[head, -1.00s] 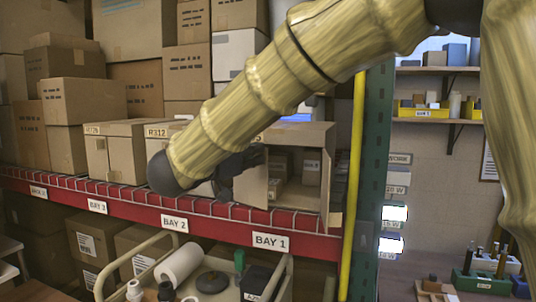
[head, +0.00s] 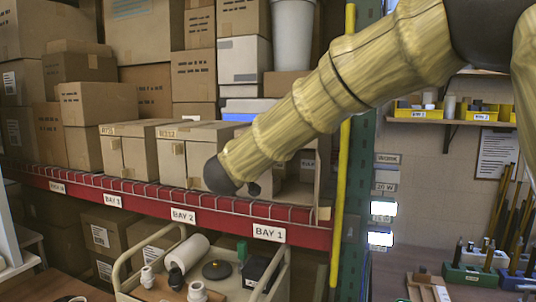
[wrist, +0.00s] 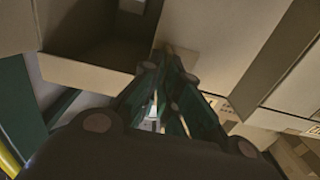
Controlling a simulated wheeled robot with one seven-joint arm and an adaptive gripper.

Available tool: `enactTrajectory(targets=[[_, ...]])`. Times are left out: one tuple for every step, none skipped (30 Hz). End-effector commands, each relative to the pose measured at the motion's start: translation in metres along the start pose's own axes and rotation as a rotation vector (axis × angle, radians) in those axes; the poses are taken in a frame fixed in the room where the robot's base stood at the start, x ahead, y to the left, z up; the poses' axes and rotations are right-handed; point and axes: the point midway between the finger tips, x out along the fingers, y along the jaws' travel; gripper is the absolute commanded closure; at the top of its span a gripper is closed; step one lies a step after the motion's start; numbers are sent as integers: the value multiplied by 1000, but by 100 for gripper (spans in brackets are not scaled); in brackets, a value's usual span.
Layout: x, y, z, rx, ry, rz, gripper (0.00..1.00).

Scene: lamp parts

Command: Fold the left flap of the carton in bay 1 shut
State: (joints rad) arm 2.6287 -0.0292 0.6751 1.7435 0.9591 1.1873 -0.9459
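The bay 1 carton (head: 325,172) stands open-fronted on the shelf above the BAY 1 label (head: 269,233). My forearm covers its left part in the head view. In the wrist view its dark opening (wrist: 95,35) is at the upper left. A broad tan panel (wrist: 225,40), which looks like the left flap, stretches to the right of it. My gripper (wrist: 168,68) has its dark green fingers drawn together, with nothing seen held. Its tips are close to the panel's edge by the opening; I cannot tell whether they touch. In the head view the gripper is mostly hidden behind my wrist.
Closed cartons stand left of it in bay 2 (head: 198,152) and bay 3 (head: 128,150). The red shelf edge (head: 140,205) runs below. A yellow pole (head: 342,200) and green upright (head: 362,180) stand close on the right. A loaded cart (head: 145,270) is in front.

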Motion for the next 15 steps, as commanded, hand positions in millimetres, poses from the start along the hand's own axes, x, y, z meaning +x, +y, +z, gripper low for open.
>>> enactTrajectory(targets=[[0, 0, -2, 1, 2, 0, 100], [0, 0, -2, 1, 3, 0, 93], [0, 0, -2, 1, 2, 0, 85], [0, 0, -2, 1, 2, 1, 80], [0, 0, -2, 1, 2, 1, 74], [0, 0, -1, 1, 2, 1, 74], [0, 0, -1, 1, 2, 1, 74], [0, 0, -1, 1, 2, 1, 74], [0, 0, -1, 0, 1, 1, 74], [0, 0, -1, 0, 1, 1, 74], [0, 0, -1, 0, 1, 1, 74], [0, 0, 0, 0, 1, 1, 74], [0, 0, 0, 0, 1, 1, 74], [0, 0, 0, 0, 1, 1, 74], [-1, 0, 0, 0, 1, 1, 74]])
